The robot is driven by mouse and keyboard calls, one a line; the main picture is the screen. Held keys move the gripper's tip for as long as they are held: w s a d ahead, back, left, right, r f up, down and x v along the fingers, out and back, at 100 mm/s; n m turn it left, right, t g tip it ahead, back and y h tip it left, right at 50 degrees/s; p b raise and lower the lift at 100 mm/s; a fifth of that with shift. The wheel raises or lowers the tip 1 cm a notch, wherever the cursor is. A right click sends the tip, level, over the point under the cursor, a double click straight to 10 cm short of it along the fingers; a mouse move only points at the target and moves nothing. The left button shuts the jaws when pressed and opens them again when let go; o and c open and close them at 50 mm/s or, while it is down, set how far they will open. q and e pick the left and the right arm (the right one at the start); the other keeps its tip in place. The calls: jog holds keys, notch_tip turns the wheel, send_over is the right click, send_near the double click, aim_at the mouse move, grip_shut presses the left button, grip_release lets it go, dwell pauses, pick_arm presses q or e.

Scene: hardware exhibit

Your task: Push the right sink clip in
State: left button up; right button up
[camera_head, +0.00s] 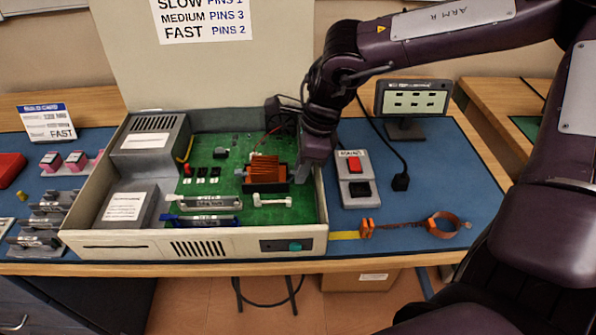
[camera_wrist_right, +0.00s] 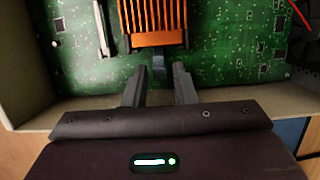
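The heat sink, with copper-orange fins (camera_head: 265,168), stands on the green circuit board inside the open case; it also shows at the top of the right wrist view (camera_wrist_right: 153,22). The right sink clip (camera_wrist_right: 159,66) is a small dark grey tab at the sink's near edge in the right wrist view. My arm hides it in the head view. My right gripper (camera_head: 304,180) is at the case's right side, right of the sink. Its two fingers are apart, one on either side of the clip, with nothing visibly held; contact cannot be told. My left gripper is out of view.
The beige case wall (camera_head: 322,205) runs close beside my right gripper. A white bar-shaped part (camera_head: 272,201) lies in front of the sink.

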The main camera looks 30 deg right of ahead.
jog(key=c, duration=0.4)
jog(key=shift+c, duration=0.2)
